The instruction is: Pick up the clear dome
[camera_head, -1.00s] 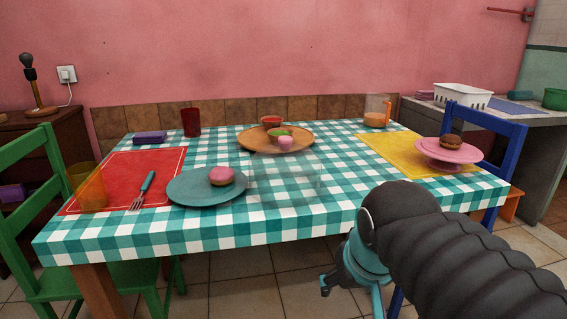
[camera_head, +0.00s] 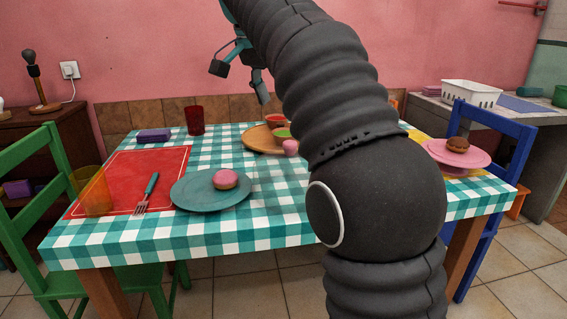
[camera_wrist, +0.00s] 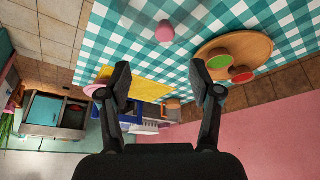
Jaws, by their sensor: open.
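The clear dome is nearly invisible against the checked cloth. Its pink knob (camera_head: 290,147) shows just left of my arm in the head view, and most of the dome is hidden behind the arm there. In the wrist view the clear dome's knob (camera_wrist: 165,31) shows near the top, beyond the fingertips. My gripper (camera_head: 238,78) is raised above the table, up and left of the knob in the head view. In the wrist view my gripper (camera_wrist: 162,80) has its two fingers wide apart with nothing between them.
A teal plate (camera_head: 190,200) with a pink doughnut (camera_head: 225,179) sits left of the dome. A wooden board (camera_wrist: 258,48) with red and green bowls lies close by. A pink cake stand (camera_head: 476,158) stands right. A red cup (camera_head: 195,121) stands at the back.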

